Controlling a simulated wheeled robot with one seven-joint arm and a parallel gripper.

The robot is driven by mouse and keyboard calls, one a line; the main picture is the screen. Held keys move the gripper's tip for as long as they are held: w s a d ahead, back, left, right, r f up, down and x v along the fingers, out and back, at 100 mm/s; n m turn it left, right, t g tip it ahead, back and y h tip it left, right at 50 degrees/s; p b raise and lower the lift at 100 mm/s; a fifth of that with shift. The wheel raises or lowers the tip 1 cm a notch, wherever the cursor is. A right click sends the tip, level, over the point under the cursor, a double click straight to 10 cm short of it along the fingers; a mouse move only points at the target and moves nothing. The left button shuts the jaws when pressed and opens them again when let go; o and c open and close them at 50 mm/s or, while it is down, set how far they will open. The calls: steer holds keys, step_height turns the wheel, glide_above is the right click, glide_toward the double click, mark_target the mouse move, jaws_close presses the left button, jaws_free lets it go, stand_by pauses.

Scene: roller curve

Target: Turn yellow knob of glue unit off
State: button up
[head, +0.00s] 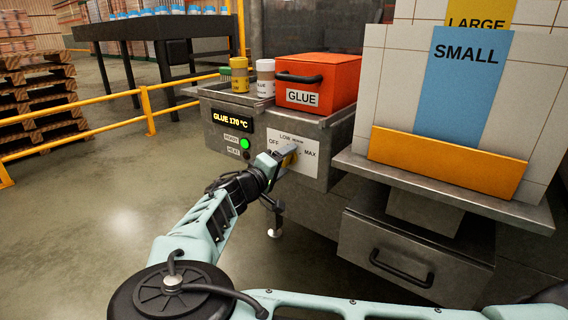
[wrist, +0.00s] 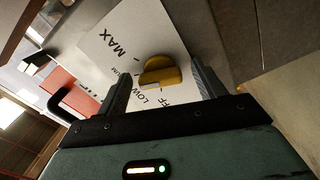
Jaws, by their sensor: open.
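The glue unit (head: 330,135) is a grey metal box with a white dial plate (head: 311,170) marked OFF, LOW, MAX. The yellow knob (head: 293,160) is on this plate, partly hidden by my gripper (head: 287,154) in the head view. In the wrist view the yellow knob (wrist: 160,73) shows between the two fingers of my gripper (wrist: 161,68). The fingers are apart, with gaps visible on both sides of the knob. I cannot tell exactly which mark the knob points at. The display (head: 232,120) reads GLUE 170 °C, and the green READY lamp (head: 244,144) is lit.
A red GLUE box (head: 335,75) and two small jars (head: 265,76) stand on the unit. To the right are a shelf with a SMALL panel (head: 468,85) and a drawer (head: 400,255). A yellow railing (head: 150,108) runs at left.

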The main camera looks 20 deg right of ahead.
steer(key=c, duration=1)
steer(key=shift+r+p, duration=0.1)
steer(key=shift+p, duration=0.2)
steer(key=shift+r+n+p, duration=0.1)
steer(key=shift+n+p, duration=5.95)
steer(key=shift+n, duration=1.85)
steer(key=shift+o, duration=0.2)
